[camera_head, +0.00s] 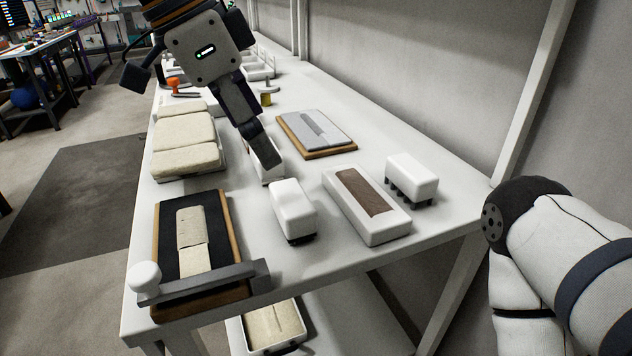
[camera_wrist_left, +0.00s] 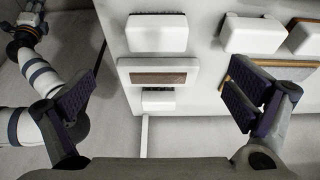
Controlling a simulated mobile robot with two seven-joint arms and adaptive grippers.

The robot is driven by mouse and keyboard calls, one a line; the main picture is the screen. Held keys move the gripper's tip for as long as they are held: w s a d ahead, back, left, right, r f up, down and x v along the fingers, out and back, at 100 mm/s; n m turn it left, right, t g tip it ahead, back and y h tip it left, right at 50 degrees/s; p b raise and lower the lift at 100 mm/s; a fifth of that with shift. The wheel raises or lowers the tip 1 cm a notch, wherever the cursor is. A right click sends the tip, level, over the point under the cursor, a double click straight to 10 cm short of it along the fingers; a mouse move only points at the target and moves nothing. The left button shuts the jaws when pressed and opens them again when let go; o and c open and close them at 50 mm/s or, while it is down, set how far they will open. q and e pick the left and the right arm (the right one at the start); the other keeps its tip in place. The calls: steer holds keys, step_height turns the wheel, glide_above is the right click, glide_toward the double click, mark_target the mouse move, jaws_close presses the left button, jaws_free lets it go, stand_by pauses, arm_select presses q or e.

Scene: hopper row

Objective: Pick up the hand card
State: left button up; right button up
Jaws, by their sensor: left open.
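I cannot tell for certain which piece is the hand card. A likely one is the white block with a brown textured inset (camera_head: 366,194), lying flat on the white table; it also shows in the left wrist view (camera_wrist_left: 124,67). White blocks with dark bristles underneath stand on either side of it, one to its left (camera_head: 293,208) and one to its right (camera_head: 412,174). My left gripper (camera_head: 262,150) is above the table, in front of another white block. Its fingers are wide apart and empty in the left wrist view (camera_wrist_left: 163,88). My right gripper is too unclear to read at the wrist view's upper left.
A dark board with pale fibre (camera_head: 194,228) and a grey bar (camera_head: 210,282) lie at the near left. Pale fibre pads (camera_head: 185,150) lie behind it. A grey slab on a wooden board (camera_head: 318,130) lies further back. A tray (camera_head: 273,326) is below. A wall runs along the right.

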mark_target(289, 196)
arm_select(q)
steer(key=x, duration=1.1)
steer(key=shift+s+a+f+b, duration=0.1)
steer(key=shift+s+f+b, duration=0.1)
steer(key=shift+f+b, duration=0.15)
steer(key=c, duration=1.3)
